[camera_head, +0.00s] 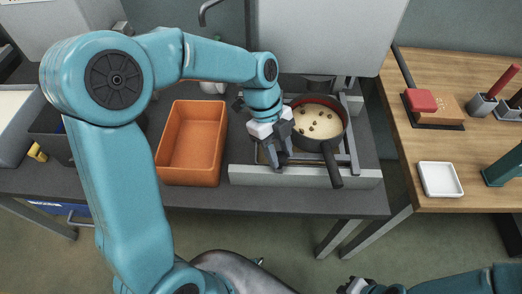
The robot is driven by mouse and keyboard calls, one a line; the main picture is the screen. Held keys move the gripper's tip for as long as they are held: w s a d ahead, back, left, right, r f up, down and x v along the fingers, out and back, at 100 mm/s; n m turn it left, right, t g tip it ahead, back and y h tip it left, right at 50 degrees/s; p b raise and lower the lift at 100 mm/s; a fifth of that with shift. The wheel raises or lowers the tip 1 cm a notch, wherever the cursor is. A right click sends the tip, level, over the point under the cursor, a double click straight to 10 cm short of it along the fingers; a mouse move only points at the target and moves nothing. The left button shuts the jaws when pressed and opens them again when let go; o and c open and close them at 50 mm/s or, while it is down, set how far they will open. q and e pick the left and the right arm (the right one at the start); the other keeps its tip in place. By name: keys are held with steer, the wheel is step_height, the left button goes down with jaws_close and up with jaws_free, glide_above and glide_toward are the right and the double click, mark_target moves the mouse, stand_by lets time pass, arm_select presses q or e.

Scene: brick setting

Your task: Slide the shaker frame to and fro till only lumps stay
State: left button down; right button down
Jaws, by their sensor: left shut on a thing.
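The shaker frame (352,130) is a pale metal frame with side rails on the dark counter. A round dark pan or sieve (341,103) with a reddish inner rim sits in it, its dark handle pointing to the front. Pale powder (316,112) with several brown lumps fills it. My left gripper (277,160) reaches down at the frame's left side and is shut, apparently on the frame; its fingertips and the exact contact are partly hidden. My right gripper (356,286) is low at the bottom edge, away from the frame, its fingers too small and cut off to judge.
An empty orange tray (190,182) stands left of the frame. A long pale bar (340,177) runs along the front. A wooden table (440,145) on the right holds a white dish (440,163), a red-topped block (421,100) and grey holders. A gap separates counter and table.

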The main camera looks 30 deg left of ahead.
arm_select(q)
steer(key=shift+w+d, duration=0.15)
steer(key=shift+d, duration=0.05)
steer(key=shift+a, duration=0.1)
steer(key=c, duration=0.7)
jaws_free()
steer(key=shift+c, duration=0.2)
step_height(320, 180, up, 20)
steer(key=p, duration=0.1)
